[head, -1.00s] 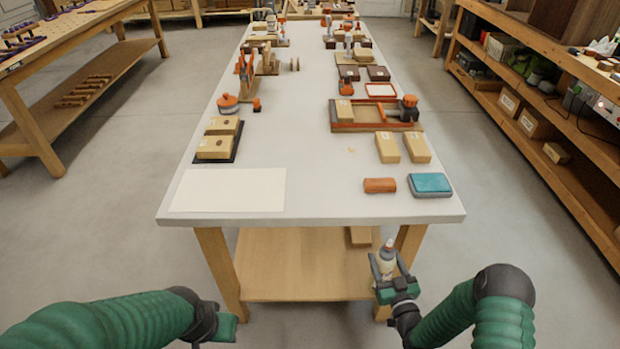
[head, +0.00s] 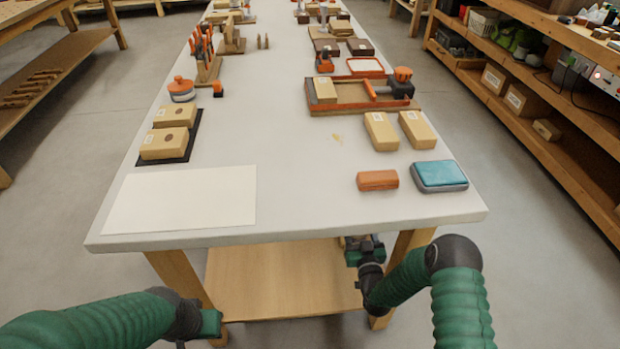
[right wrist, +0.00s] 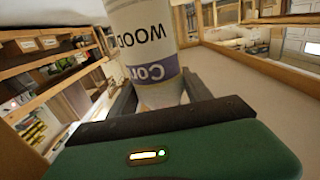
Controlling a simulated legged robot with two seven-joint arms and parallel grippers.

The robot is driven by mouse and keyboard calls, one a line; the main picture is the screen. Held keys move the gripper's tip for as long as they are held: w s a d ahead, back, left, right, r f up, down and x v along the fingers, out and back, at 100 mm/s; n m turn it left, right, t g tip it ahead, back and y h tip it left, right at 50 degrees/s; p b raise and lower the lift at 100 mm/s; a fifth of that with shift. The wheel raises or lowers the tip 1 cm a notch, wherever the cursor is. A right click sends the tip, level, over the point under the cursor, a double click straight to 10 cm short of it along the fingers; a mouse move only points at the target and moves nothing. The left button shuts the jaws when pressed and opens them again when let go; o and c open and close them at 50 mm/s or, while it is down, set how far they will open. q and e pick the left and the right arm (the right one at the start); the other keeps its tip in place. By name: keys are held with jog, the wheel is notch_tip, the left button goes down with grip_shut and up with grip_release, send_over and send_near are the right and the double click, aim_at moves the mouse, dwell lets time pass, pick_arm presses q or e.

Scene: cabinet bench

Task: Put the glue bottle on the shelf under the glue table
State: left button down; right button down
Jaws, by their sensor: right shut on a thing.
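The glue bottle (right wrist: 145,45), white with a purple and grey label, is held between the fingers of my right gripper in the right wrist view. In the head view my right gripper (head: 358,245) is at the table's front edge, partly under the tabletop, which hides the bottle there. The glue table (head: 300,215) has a pale top. Its wooden lower shelf (head: 265,285) shows below the front edge, left of my right gripper. My left gripper (head: 211,322) is low at the left, in front of the table; its fingers are not clear.
An orange block (head: 377,180) and a blue-topped box (head: 439,175) lie near the table's front right. A white sheet (head: 182,198) lies front left. The right front table leg (head: 409,243) is close to my right arm. The visible front part of the shelf is bare.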

notch_tip(320, 180, down, 10)
jog(key=b, duration=0.6)
jog(key=shift+s, duration=0.1)
jog(key=shift+r, duration=0.15)
jog(key=shift+c, duration=2.3)
grip_release()
jog(key=shift+s, duration=0.1)
